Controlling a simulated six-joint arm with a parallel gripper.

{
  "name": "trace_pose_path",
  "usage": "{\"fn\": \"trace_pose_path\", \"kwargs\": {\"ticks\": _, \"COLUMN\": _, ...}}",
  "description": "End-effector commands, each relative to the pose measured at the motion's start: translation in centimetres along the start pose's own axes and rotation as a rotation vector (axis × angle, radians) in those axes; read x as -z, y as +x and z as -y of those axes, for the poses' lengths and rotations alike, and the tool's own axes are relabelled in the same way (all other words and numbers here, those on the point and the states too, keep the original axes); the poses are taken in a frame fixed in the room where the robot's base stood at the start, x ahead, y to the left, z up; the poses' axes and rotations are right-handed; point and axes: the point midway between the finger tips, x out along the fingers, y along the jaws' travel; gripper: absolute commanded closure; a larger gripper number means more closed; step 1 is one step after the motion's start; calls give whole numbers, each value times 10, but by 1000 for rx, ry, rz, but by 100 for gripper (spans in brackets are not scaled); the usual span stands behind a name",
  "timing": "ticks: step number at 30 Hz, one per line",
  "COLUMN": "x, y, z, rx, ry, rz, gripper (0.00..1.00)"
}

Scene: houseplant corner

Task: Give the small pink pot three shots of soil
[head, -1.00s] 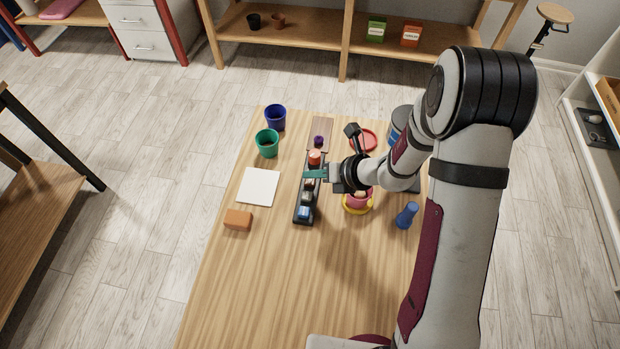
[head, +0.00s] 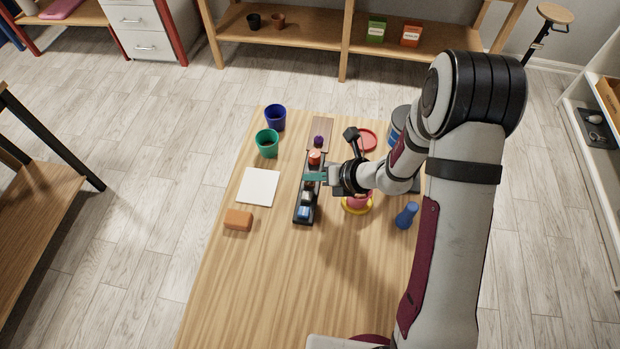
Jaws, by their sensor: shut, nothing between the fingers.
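The small pink pot (head: 358,202) sits on a yellow saucer (head: 357,210), mostly hidden behind my wrist. My gripper (head: 316,177) is shut and empty, its fingers over the middle of a long black rack (head: 299,218). The rack holds several small items: a red-orange one (head: 315,157) just beyond the fingertips, and a blue one (head: 303,212) at the near end. Whether the fingers touch anything in the rack cannot be told. The soil inside the pot is hidden.
A green pot (head: 267,143) and a dark blue pot (head: 275,117) stand at the far left. A white sheet (head: 258,187) and an orange-brown block (head: 238,220) lie left. A red saucer (head: 367,140) and a blue bottle-like object (head: 406,215) are right. The table's near part is clear.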

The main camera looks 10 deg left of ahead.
Motion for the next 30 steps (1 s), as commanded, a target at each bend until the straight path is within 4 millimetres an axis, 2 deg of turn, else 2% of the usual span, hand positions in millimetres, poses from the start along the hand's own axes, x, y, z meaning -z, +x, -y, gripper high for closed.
{"fn": "trace_pose_path", "kwargs": {"ticks": 21, "x": 3, "y": 4, "z": 3, "rx": 0, "ry": 1, "rz": -1, "gripper": 100}}
{"fn": "trace_pose_path", "kwargs": {"ticks": 30, "x": -2, "y": -3, "z": -2, "rx": -1, "ry": 0, "rz": 0, "gripper": 100}}
